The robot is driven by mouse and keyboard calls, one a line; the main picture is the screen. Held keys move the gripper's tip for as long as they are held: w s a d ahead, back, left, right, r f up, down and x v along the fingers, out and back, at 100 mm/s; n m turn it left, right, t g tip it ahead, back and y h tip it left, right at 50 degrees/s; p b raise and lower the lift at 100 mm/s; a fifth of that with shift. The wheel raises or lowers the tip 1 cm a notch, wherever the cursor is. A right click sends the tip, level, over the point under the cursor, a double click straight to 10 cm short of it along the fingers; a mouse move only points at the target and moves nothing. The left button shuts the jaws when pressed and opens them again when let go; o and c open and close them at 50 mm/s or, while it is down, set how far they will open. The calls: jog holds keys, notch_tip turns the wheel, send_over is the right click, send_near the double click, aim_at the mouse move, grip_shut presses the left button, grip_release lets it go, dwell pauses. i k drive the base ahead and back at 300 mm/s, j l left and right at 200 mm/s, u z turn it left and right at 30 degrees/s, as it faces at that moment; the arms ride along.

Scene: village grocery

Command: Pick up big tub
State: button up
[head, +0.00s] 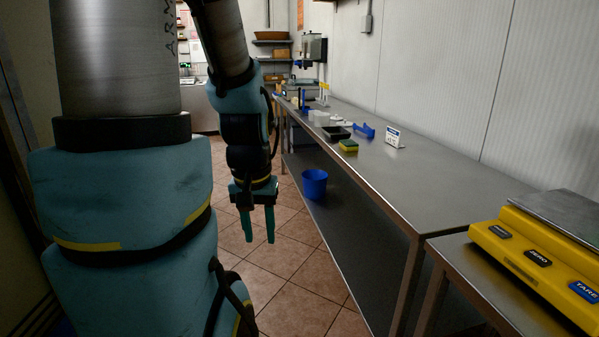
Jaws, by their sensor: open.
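My gripper (258,226) hangs with its two fingers pointing down over the tiled floor, left of the long steel table. The fingers are apart with nothing between them. White tubs (320,118) stand in a small group on the far part of the table. They are small in the picture, and I cannot tell for sure which is the big tub. My gripper is well short of them and apart from the table.
The steel table (420,185) carries a dark tray (337,133), a sponge (348,146), a blue holder (364,131) and a small sign (394,138). A blue bucket (314,184) is on its lower shelf. A yellow scale (535,262) is near right. Floor at left is clear.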

aim_at(321, 119)
jog(key=i+l, duration=0.1)
jog(key=i, duration=3.85)
jog(key=j+u, duration=0.05)
jog(key=j, duration=0.05)
